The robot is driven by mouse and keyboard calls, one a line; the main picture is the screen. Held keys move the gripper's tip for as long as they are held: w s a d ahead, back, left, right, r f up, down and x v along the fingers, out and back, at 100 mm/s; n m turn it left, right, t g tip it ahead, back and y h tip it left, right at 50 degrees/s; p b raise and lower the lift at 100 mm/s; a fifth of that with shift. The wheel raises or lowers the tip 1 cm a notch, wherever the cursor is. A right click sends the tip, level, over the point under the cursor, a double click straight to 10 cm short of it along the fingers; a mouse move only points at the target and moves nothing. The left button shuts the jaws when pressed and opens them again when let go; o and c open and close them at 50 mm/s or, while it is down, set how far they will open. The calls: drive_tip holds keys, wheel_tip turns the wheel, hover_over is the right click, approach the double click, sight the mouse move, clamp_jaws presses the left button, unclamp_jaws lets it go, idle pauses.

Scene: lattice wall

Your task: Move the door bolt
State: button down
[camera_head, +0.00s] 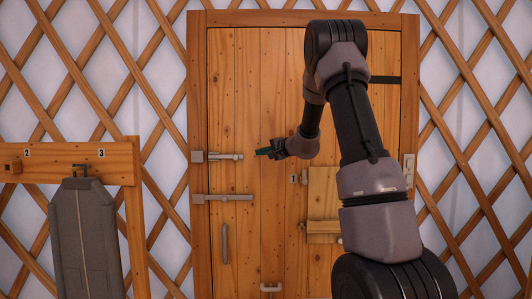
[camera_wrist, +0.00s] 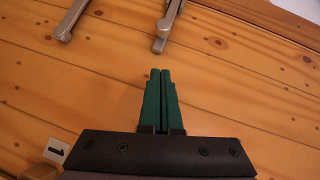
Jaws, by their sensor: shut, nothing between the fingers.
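The wooden door has two grey metal bolts on its left side in the head view. The upper bolt (camera_head: 222,156) lies level near the frame, and the lower bolt (camera_head: 228,197) is a longer bar below it. My gripper (camera_head: 258,152) has green fingers and points left, a little right of the upper bolt's end. In the wrist view my gripper (camera_wrist: 160,72) is shut and empty. Two metal bars show at the top there, likely the upper bolt (camera_wrist: 168,22) just ahead of the fingertips and the lower bolt (camera_wrist: 74,18) to the left. A gap shows between fingertips and bar.
A vertical handle (camera_head: 225,243) and a small metal fitting (camera_head: 271,287) are lower on the door. A wooden box (camera_head: 323,192) by a label 1 is right of my gripper. A wooden rack (camera_head: 70,163) with a hanging grey item (camera_head: 85,240) stands left. Lattice wall surrounds the door.

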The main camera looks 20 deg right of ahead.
sight(224, 157)
drive_tip(key=w+a, duration=0.2)
drive_tip(key=w+a+f, duration=0.1)
drive_tip(key=w+a, duration=0.1)
drive_tip(key=shift+w+f, duration=0.15)
drive_tip(key=shift+w+a+f, duration=0.15)
drive_tip(key=shift+a, duration=0.2)
drive_tip(key=shift+w+a+f, duration=0.1)
drive_tip(key=shift+a, duration=0.25)
drive_tip(key=shift+a, duration=0.1)
drive_tip(key=a, duration=0.1)
drive_tip(key=w+a, duration=0.1)
drive_tip(key=a, duration=0.2)
drive_tip(key=shift+w+a, duration=0.25)
drive_tip(key=shift+a, duration=0.25)
